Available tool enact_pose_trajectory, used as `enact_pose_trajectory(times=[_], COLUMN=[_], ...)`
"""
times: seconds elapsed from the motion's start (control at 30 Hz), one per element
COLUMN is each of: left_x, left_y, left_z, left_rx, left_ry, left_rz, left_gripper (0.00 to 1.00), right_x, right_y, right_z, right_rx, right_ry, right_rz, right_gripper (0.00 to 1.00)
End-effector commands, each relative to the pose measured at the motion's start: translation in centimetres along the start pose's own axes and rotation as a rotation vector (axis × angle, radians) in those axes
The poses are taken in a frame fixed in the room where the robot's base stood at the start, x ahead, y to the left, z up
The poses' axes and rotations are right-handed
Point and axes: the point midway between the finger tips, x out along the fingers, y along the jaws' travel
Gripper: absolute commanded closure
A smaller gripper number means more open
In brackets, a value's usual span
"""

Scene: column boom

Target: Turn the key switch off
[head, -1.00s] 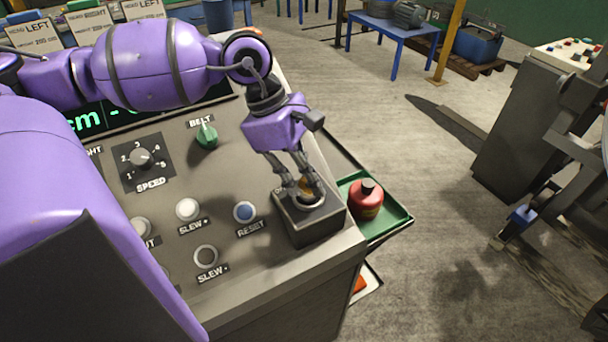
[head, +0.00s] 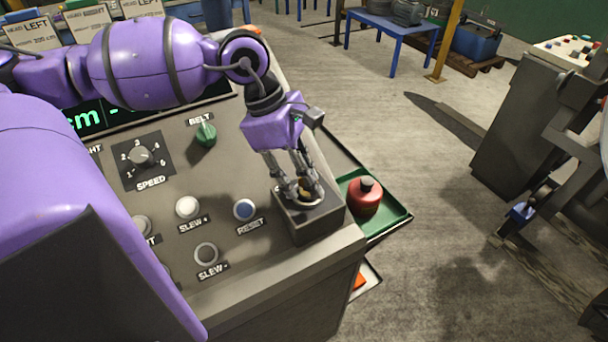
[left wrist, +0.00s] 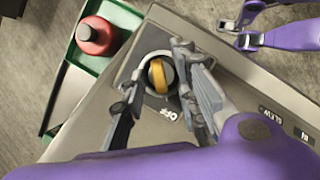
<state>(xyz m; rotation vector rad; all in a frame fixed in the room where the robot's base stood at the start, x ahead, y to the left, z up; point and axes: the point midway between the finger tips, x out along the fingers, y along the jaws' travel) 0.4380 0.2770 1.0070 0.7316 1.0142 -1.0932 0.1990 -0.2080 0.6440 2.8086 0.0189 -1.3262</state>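The key switch (head: 304,196) is on a grey box at the console's near right corner. In the left wrist view its yellow-orange key (left wrist: 160,75) stands in a round collar, its grip running nearly up and down the picture. An OFF label (left wrist: 187,119) shows below right of it, partly covered by a finger. My left gripper (head: 305,187) is over the switch, fingers apart, one on each side of the key. In the left wrist view (left wrist: 158,72) gaps show between key and fingers. Purple and grey parts at the upper right there may be my right gripper (left wrist: 238,32).
The console also bears a green BELT knob (head: 206,134), a SPEED dial (head: 141,156), a blue RESET button (head: 244,209) and SLEW buttons (head: 187,208). A green tray (head: 393,223) holding a red rounded object (head: 366,196) sits beside the console.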

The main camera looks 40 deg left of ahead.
Motion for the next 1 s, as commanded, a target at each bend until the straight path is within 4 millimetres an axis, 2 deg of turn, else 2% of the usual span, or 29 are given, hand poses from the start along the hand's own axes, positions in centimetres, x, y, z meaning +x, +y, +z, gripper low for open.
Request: enact_pose_trajectory(times=[0.17, 0.27, 0.8, 1.0], left_x=[-0.4, -1.3, -10.4, -11.9], left_y=[0.0, 0.0, 0.1, 0.0], left_z=[-0.1, -0.1, 0.0, 0.0], left_rx=[-0.001, -0.001, -0.001, 0.000], left_ry=[0.001, 0.001, -0.002, 0.000], left_rz=[-0.001, 0.001, 0.002, -0.001], left_gripper=[0.72, 0.72, 0.72, 0.72], right_x=[0.1, 0.1, 0.1, 0.1], right_y=[0.1, 0.0, 0.0, 0.0], right_z=[-0.1, -0.1, -0.2, -0.2], right_rx=[-0.003, -0.002, 0.000, 0.000], right_ry=[0.001, 0.002, 0.003, 0.003], right_rz=[-0.001, -0.001, 0.000, 0.000], right_gripper=[1.00, 1.00, 1.00, 1.00])
